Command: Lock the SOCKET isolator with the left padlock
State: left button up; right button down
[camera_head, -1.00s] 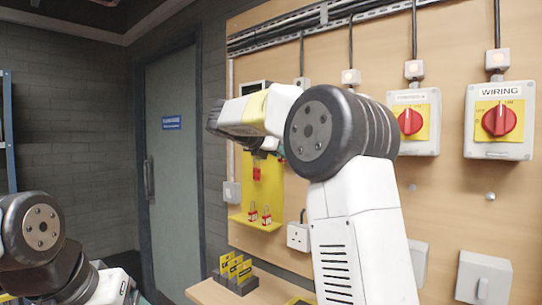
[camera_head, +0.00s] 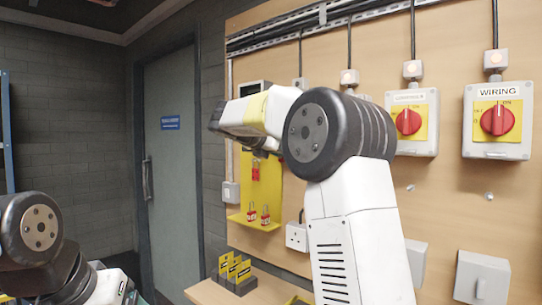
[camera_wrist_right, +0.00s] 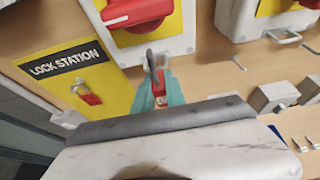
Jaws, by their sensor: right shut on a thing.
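My right gripper (camera_wrist_right: 158,98), with teal fingertips, is shut on a red padlock (camera_wrist_right: 160,88) in the right wrist view. Its grey shackle points up, close below an isolator with a red rotary handle (camera_wrist_right: 138,12); contact cannot be judged, and no label shows. Another red padlock (camera_wrist_right: 88,97) is at the yellow lock station (camera_wrist_right: 50,82). In the head view my right arm hides that isolator and most of the right gripper. A red padlock (camera_head: 256,172) shows below the wrist, and two more (camera_head: 258,214) are low on the lock station. My left gripper is out of frame.
A second isolator (camera_wrist_right: 270,10) is to the right in the wrist view. The WIRING isolator (camera_head: 497,120) and a neighbouring one (camera_head: 410,122) are on the wooden board. Yellow tags in a holder (camera_head: 235,272) stand on the shelf below. Sockets and switch boxes project from the board.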

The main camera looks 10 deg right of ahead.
jog(key=shift+w+d, duration=0.4)
jog(key=shift+d, duration=0.1)
dwell(0.6)
jog(key=shift+f, duration=1.25)
dwell(0.8)
jog(key=c, duration=1.3)
grip_release()
